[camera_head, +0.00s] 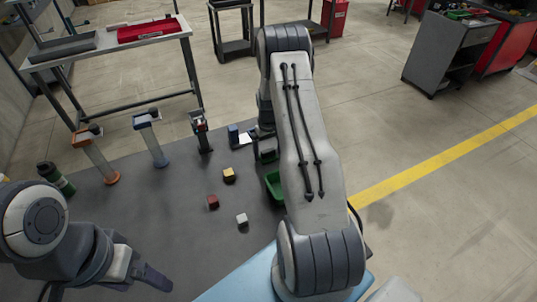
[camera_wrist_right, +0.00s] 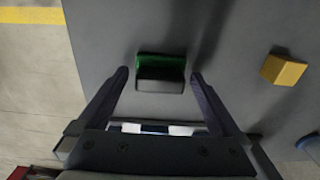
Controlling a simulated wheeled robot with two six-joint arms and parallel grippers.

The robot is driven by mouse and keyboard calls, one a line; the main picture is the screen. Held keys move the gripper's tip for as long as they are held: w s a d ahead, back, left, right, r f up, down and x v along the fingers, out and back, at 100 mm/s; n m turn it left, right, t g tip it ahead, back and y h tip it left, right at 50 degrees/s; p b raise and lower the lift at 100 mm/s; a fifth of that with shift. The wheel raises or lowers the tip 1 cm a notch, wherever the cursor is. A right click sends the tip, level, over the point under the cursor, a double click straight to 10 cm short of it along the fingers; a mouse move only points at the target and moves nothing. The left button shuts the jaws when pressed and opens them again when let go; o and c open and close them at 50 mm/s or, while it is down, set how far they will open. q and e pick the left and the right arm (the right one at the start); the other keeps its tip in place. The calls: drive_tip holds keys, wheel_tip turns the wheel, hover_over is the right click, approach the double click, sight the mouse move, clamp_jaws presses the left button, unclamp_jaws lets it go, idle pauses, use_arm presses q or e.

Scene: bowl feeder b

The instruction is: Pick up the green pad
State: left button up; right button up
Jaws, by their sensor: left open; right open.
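The green pad (camera_wrist_right: 160,66) shows in the right wrist view, a green face with a dark grey part along its lower side. My right gripper (camera_wrist_right: 160,73) is open, with one finger on each side of it and a gap showing at both sides. I cannot tell how far above the table the fingertips are. In the head view my right gripper (camera_head: 267,150) is small and partly hidden by my right arm. A green tray-like thing (camera_head: 274,187) shows beside that arm; I cannot tell if it is the pad. My left gripper (camera_head: 153,277) is open and empty at lower left.
A yellow block (camera_head: 229,175), a dark red block (camera_head: 213,202) and a white block (camera_head: 242,220) lie on the dark table (camera_head: 170,210). Several upright stands, such as a blue-based one (camera_head: 152,140), line the far side. A blue and white item (camera_head: 240,138) stands near my right gripper.

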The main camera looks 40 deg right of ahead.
sight(271, 151)
drive_tip(key=c, duration=1.2)
drive_tip(key=shift+c, duration=0.2)
drive_tip(key=shift+r, duration=0.5)
drive_tip(key=r, duration=0.1)
drive_tip(key=r+b, duration=0.1)
drive_tip(key=s+r, duration=0.1)
drive_tip(key=shift+d+r+b, duration=0.25)
drive_tip(key=shift+r+b, duration=0.1)
drive_tip(key=s+d+r+b, duration=0.2)
drive_tip(key=s+r, duration=0.4)
drive_tip(key=s, duration=0.4)
drive_tip(key=shift+d+r, duration=0.2)
drive_tip(key=shift+d, duration=0.45)
